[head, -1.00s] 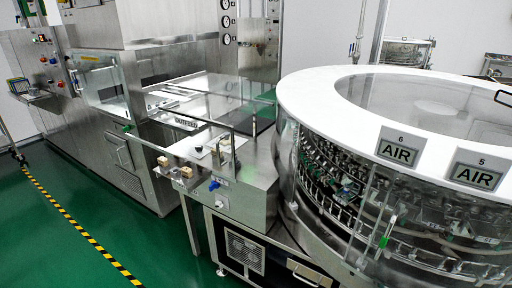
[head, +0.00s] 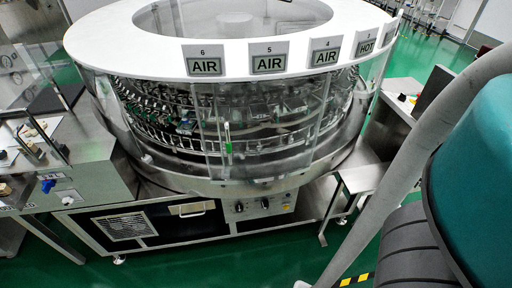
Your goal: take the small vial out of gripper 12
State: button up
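The rotary washer (head: 250,185) stands in front of me in the head view, with a white ring top (head: 150,55) and clear curved panels. Behind the panels a ring of many small metal washer grippers (head: 180,115) shows. They are too small to tell gripper 12 or the small vial among them. My arm fills the right side of the view, close to the camera. My gripper is not in view.
A steel infeed table (head: 85,160) joins the washer at left. A small steel stand (head: 360,180) is at right. Green floor (head: 200,265) in front is clear.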

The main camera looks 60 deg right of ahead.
aim_at(185, 120)
jog(key=i+j, duration=0.25)
jog(key=i, duration=0.15)
jog(key=i+j+z, duration=0.1)
jog(key=i+j, duration=0.2)
jog(key=i, duration=0.15)
